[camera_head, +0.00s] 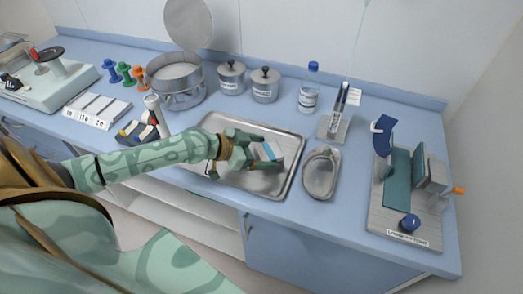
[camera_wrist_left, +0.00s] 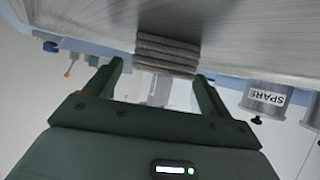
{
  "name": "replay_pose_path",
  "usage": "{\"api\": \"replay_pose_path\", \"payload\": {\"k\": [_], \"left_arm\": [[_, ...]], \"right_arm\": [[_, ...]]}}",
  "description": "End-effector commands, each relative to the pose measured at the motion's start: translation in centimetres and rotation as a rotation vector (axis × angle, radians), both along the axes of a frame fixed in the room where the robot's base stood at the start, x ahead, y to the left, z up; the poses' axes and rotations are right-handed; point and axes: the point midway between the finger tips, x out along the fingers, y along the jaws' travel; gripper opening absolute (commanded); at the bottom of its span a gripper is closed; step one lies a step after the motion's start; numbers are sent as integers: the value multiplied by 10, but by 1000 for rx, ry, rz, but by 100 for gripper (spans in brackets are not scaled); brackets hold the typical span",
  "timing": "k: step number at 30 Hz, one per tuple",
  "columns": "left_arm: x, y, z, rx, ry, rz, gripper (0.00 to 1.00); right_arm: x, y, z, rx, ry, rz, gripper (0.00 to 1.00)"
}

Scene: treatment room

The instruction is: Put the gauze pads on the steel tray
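My left gripper (camera_head: 259,151) is over the tray. In the left wrist view its two fingers (camera_wrist_left: 157,72) stand wide apart, with the stack beyond and between their tips and no clear contact. My right gripper is out of view.
A smaller oval steel dish (camera_head: 320,173) stands right of the tray. Lidded canisters (camera_head: 265,84), a bottle (camera_head: 309,92) and a large pot (camera_head: 176,82) stand behind. A board with teal pads (camera_head: 398,185) is at the right. Bare blue counter lies around the dish.

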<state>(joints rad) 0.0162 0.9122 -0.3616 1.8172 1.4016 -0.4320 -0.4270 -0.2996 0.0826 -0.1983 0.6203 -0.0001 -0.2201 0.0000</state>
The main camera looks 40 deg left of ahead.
Motion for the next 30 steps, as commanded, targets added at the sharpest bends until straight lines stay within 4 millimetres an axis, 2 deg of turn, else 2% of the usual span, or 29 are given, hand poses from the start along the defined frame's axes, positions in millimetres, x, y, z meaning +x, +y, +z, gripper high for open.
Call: {"api": "replay_pose_path", "payload": {"k": [8, 16, 22, 30], "left_arm": [[-5, 4, 5, 3, 2, 0, 82], [-49, 33, 30, 6, 9, -4, 82], [-67, 45, 41, 3, 9, -3, 82], [-83, 56, 58, -5, 2, 2, 82]], "right_arm": [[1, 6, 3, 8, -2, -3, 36], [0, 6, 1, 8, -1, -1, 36], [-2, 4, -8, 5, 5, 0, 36], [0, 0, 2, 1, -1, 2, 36]]}}
